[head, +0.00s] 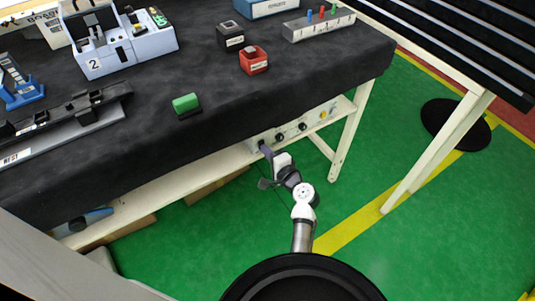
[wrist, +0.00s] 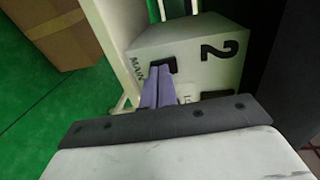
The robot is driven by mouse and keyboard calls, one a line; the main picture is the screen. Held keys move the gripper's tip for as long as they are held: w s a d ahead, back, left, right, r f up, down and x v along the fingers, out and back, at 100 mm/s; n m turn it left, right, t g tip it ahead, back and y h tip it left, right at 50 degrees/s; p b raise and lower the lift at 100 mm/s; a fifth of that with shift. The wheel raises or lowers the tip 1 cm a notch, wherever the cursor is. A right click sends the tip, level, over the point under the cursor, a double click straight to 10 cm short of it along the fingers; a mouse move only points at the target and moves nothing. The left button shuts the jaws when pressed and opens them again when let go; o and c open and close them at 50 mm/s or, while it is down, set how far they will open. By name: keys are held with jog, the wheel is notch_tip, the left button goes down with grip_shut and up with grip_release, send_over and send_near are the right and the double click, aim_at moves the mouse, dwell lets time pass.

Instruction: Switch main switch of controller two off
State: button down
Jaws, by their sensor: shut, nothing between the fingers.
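Controller two (wrist: 205,62) is a pale box marked with a black "2" and "MAIN". In the wrist view its dark main switch (wrist: 166,62) sits beside the "MAIN" lettering. My gripper (wrist: 158,75) is shut and empty, its purple fingers together. The fingertips are right at the switch and cover part of it; I cannot tell whether they touch or which way the switch is set. In the head view my gripper (head: 266,149) is at the left end of a knobbed control panel (head: 313,121) under the tabletop.
The black-covered table (head: 215,85) overhangs the panel, with a white shelf (head: 215,170) below and a leg (head: 351,130) to the right. A cardboard box (wrist: 62,30) stands left in the wrist view. Green floor (head: 400,240) is open right of my arm.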

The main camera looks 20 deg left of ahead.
jog(key=shift+w+a+f+t+y+b, duration=0.2)
jog(key=shift+f+t+y+b, duration=0.4)
jog(key=shift+b, duration=2.55)
jog(key=b, duration=0.3)
jog(key=shift+a+r+y, duration=0.1)
jog(key=shift+y, duration=0.3)
jog(key=r+b+v, duration=0.1)
jog(key=v, duration=1.1)
jog(key=shift+s+f, duration=0.25)
jog(key=shift+f, duration=0.2)
